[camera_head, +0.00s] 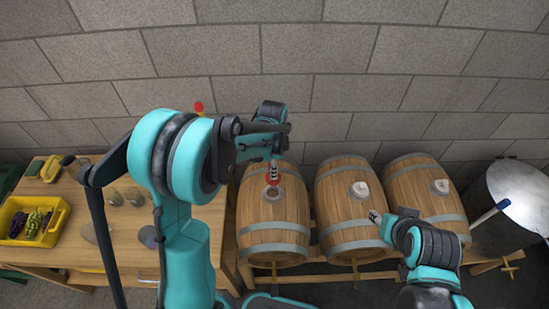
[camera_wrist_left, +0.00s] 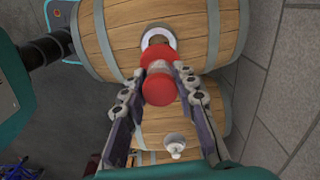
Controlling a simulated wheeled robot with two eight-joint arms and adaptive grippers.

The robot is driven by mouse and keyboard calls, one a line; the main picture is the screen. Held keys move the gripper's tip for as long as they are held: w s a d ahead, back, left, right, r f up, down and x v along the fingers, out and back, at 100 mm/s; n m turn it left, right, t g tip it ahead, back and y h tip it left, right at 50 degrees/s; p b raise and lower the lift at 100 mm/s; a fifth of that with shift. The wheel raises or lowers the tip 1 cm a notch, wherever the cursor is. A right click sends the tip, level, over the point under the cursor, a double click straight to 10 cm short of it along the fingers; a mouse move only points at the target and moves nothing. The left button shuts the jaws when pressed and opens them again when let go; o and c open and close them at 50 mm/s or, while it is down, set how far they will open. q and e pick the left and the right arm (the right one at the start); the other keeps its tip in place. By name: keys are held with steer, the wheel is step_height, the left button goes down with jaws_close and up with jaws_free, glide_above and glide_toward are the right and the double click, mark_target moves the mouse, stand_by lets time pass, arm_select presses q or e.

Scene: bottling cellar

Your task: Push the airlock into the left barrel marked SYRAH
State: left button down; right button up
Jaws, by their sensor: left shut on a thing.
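My left gripper (camera_head: 272,163) is over the left barrel (camera_head: 270,228), shut on the red airlock (camera_head: 272,179). In the left wrist view the airlock (camera_wrist_left: 160,86) sits between the two fingertips. Its lower red end overlaps the pale-ringed hole (camera_head: 272,194) in the barrel's top. The ring also shows in the left wrist view (camera_wrist_left: 157,33). I cannot tell whether the airlock touches the hole or is just above it. No SYRAH lettering is readable. My right gripper (camera_head: 377,217) is small, in front of the middle barrel, and its jaws are unclear.
The middle barrel (camera_head: 345,215) and right barrel (camera_head: 415,205) carry white stoppers on top. A wooden table (camera_head: 65,250) at left holds a yellow crate (camera_head: 55,238) of grapes. A metal drum (camera_head: 525,190) stands at far right. A block wall rises behind the barrels.

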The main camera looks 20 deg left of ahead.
mark_target(273, 182)
arm_select(q)
steer(key=shift+s+f+b, duration=0.2)
steer(key=shift+f+b, duration=0.15)
steer(key=shift+f, duration=0.15)
steer(key=shift+a+f, duration=0.1)
steer(key=shift+f, duration=0.3)
step_height(273, 182, down, 3)
steer(key=b, duration=0.2)
steer(key=shift+f+b, duration=0.2)
steer(key=shift+b, duration=0.1)
steer(key=shift+w+f+b, duration=0.1)
steer(key=shift+f+b, duration=0.55)
steer(key=shift+b, duration=0.3)
steer(key=shift+f+b, duration=1.1)
steer(key=shift+b, duration=0.1)
stand_by(0.7)
stand_by(0.3)
steer(key=c, duration=1.1)
jaws_free()
